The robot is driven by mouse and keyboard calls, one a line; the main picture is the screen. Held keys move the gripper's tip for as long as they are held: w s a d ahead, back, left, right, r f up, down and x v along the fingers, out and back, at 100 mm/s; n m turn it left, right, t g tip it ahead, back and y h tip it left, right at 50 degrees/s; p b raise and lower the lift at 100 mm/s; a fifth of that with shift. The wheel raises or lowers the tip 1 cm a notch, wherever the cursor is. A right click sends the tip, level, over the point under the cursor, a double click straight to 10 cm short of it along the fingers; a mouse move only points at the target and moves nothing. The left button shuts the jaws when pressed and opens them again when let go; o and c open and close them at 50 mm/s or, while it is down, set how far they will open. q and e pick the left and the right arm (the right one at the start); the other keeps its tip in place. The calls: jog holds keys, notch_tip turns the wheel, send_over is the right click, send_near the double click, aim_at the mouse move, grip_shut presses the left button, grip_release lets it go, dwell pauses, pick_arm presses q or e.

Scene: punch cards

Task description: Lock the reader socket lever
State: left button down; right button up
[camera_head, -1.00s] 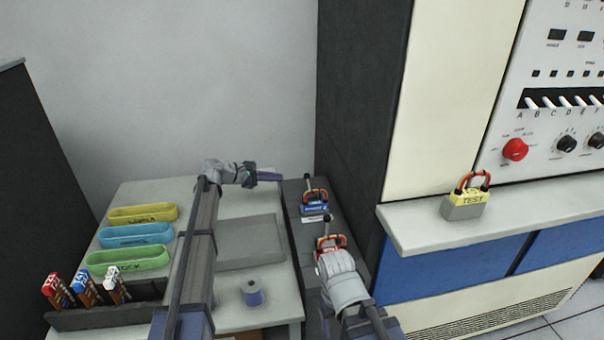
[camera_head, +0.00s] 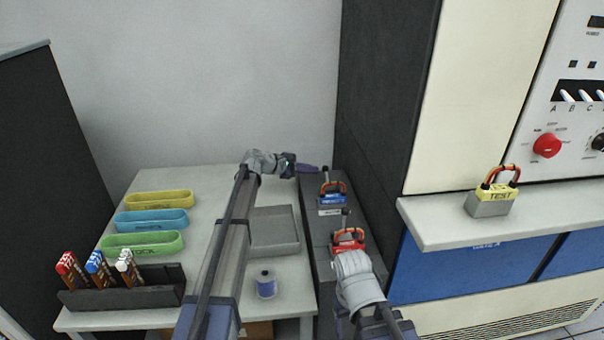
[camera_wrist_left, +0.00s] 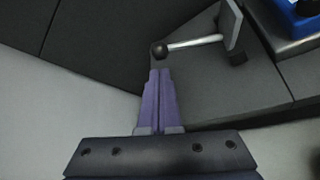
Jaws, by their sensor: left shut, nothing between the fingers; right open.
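The dark grey reader box (camera_head: 312,222) stands right of the white table. A blue socket block (camera_head: 332,201) with an orange-black handle sits on it, its ball-ended lever (camera_head: 326,170) raised behind. My left gripper (camera_head: 309,168) is shut and empty, its purple fingertips close to that lever. In the left wrist view, the fingertips (camera_wrist_left: 160,72) are just below the black ball (camera_wrist_left: 159,50), whose metal rod runs right to an upright plate (camera_wrist_left: 232,25). I cannot tell if they touch. A red block (camera_head: 348,246) with a second lever sits nearer; my right gripper is over it, open, fingers hidden.
Yellow (camera_head: 160,200), blue (camera_head: 150,220) and green (camera_head: 142,244) trays, a grey tray (camera_head: 274,249), a spool (camera_head: 266,285) and a rack of card bundles (camera_head: 115,298) are on the table. A dark cabinet and a ledge with a TEST block (camera_head: 490,206) stand right.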

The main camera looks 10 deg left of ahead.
pick_arm(q)
jog(key=shift+b+x, duration=0.3)
jog(key=shift+x, duration=0.95)
jog(key=shift+s+d+r+m+t, duration=0.1)
jog(key=shift+s+r+m+t, duration=0.2)
jog(key=shift+r+m, duration=0.15)
jog(key=shift+s+r+m+t, duration=0.25)
jog(key=shift+r+m+t, duration=0.1)
jog(key=shift+r+t, duration=0.1)
jog(key=shift+s+d+r+m+t, duration=0.2)
jog(key=shift+s+r+m+t, duration=0.4)
jog(key=shift+r+m, duration=0.15)
jog(key=shift+s+d+r+m+t+h+b, duration=0.15)
jog(key=shift+s+r+m+t+h+b, duration=0.35)
jog(key=shift+m, duration=0.25)
jog(key=shift+s+d+r+m+t+h+b, duration=0.15)
jog(key=shift+s+r+m+t+b, duration=0.2)
jog(key=shift+s+m+b, duration=0.2)
jog(key=shift+s+d+r+m+t+h+b, duration=0.1)
jog(key=shift+s+r+m+t+h+b, duration=0.1)
jog(key=shift+s+m+t+b, duration=0.35)
jog(key=shift+s+d+r+m+p, duration=0.15)
jog(key=shift+s+r+p, duration=0.1)
jog(key=shift+s, duration=0.2)
jog(key=shift+s+d+r+m+p, duration=0.15)
jog(key=shift+s+r+p, duration=0.1)
jog(key=shift+s, duration=0.25)
jog(key=shift+s, duration=0.1)
